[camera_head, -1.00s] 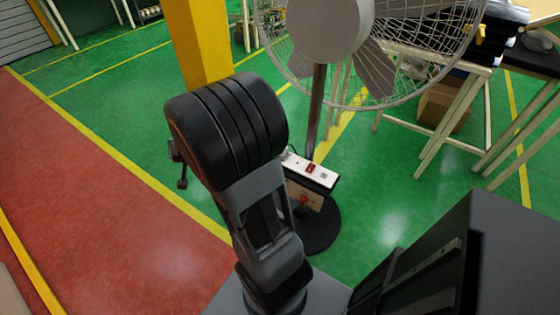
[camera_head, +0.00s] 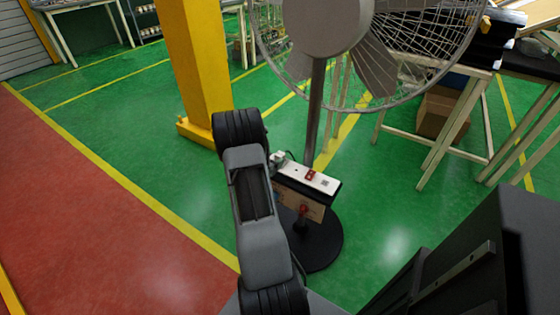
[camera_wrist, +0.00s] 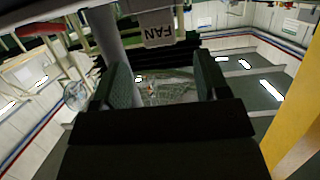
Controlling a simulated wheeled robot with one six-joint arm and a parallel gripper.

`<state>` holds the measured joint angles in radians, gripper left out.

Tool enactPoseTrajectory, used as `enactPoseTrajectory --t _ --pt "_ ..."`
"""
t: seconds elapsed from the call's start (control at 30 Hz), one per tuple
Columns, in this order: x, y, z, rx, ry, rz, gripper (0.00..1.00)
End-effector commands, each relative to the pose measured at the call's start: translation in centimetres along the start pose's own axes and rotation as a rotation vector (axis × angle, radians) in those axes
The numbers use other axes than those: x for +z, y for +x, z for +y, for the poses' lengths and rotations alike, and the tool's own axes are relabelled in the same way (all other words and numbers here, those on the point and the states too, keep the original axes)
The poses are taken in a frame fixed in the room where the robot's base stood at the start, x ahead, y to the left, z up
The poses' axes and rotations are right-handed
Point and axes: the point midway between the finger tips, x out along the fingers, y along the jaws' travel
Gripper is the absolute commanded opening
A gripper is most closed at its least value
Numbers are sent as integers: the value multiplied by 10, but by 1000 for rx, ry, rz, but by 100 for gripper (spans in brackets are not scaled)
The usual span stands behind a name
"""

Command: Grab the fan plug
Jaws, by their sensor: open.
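The fan plug (camera_head: 278,158) shows as a small pale shape at the left end of a white strip with a red switch (camera_head: 311,175), partly beside my arm. The plug itself is not clear in the wrist view. My gripper is open, with its two dark fingers apart and nothing visible held between them. In the head view my arm hides the gripper.
The large fan (camera_head: 327,22) stands on a pole with a round black base (camera_head: 318,250). A yellow column (camera_head: 195,70) stands at the left behind my arm. A table frame (camera_head: 440,160) with a cardboard box (camera_head: 443,112) is at the right.

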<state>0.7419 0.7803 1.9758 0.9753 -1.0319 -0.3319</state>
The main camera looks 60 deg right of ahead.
Motion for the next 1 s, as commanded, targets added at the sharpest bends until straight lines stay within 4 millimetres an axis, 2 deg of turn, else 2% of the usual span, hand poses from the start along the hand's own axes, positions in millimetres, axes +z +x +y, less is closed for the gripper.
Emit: enactPoseTrajectory --t 0.27,0.6,0.97,1.0 --pt "1 17 0 0 0 -1 68" --pt "4 59 0 -1 0 -1 68" --pt "3 66 -1 -2 -1 -1 68" --pt "3 65 -1 -2 -1 -1 65"
